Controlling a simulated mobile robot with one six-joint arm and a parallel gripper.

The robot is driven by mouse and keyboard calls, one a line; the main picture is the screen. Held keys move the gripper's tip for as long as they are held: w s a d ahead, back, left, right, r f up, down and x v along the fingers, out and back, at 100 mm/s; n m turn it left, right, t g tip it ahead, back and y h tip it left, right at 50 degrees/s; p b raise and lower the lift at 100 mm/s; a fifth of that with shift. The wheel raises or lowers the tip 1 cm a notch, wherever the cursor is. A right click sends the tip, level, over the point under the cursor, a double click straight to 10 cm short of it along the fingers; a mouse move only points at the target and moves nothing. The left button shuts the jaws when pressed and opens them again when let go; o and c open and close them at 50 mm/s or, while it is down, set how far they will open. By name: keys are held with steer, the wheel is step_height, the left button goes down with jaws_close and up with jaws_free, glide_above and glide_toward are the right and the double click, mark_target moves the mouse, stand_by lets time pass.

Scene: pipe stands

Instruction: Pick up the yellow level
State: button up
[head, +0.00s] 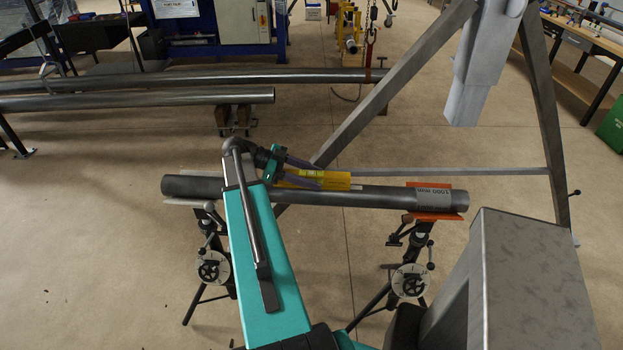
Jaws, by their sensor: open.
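My gripper (319,177) reaches in from the left over the pipe. Its two dark fingers are open, one on the far side of the level and one across its near side. The left part of the level shows between the fingers and its right end is clear. I cannot tell whether either finger touches it.
The pipe rests on two stands with tripod legs (410,280); the right one has an orange support (441,215). A grey A-frame (400,85) rises behind. Long pipes (140,98) lie farther back left. A grey metal box (530,290) fills the lower right.

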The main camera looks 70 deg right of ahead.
steer(key=shift+c, duration=0.2)
jaws_close()
steer(key=shift+r, duration=0.15)
